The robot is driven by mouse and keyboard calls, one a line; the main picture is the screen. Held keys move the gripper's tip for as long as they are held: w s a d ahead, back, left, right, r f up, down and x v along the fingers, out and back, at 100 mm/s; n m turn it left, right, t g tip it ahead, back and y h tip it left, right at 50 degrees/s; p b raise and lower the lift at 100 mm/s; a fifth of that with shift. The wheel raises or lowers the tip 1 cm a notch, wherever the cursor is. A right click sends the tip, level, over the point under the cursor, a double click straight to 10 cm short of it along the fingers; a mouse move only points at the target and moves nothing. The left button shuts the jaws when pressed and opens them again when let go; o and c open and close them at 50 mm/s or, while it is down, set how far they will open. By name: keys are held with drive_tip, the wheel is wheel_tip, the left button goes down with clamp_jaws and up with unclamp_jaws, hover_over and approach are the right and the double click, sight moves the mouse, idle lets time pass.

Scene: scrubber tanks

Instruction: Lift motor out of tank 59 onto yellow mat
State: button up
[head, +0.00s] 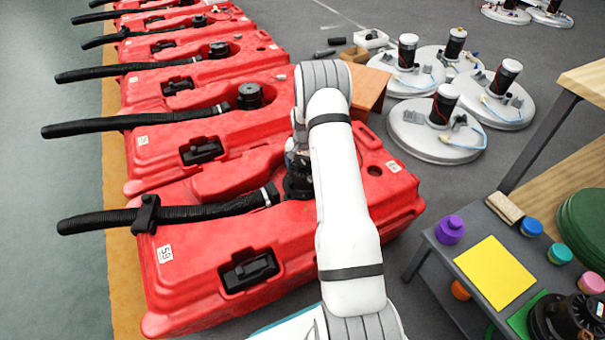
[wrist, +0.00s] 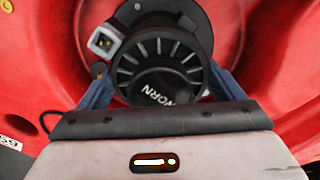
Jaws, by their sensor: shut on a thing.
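The red tank 59 (head: 190,290) is the nearest in the row, its label on its left part. My gripper is mostly hidden behind my white arm in the head view, over this tank. In the wrist view, my gripper (wrist: 160,82) has its two blue fingers on either side of a black finned motor (wrist: 158,68) marked "WORN" and is shut on it. The motor is inside the round red opening, with a pale connector (wrist: 104,40) at its upper left. Whether it is raised cannot be told. The yellow mat (head: 495,274) lies bare on the grey cart at the right.
Another black motor (head: 570,318) stands by a green mat (head: 525,315) on the cart (head: 450,262). Colored knobs, including a purple one (head: 450,229), stand near the yellow mat. A black hose (head: 180,213) lies across tank 59. Floor shows between tank and cart.

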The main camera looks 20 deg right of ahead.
wheel_tip(320, 180, up, 10)
drive_tip(key=p, duration=0.4)
drive_tip(key=shift+w+r, duration=0.1)
drive_tip(key=shift+r, duration=0.05)
drive_tip(key=shift+r+p, duration=0.6)
drive_tip(key=shift+r, duration=0.4)
idle(0.8)
drive_tip(key=shift+r+p, duration=1.55)
drive_tip(key=shift+r, duration=0.85)
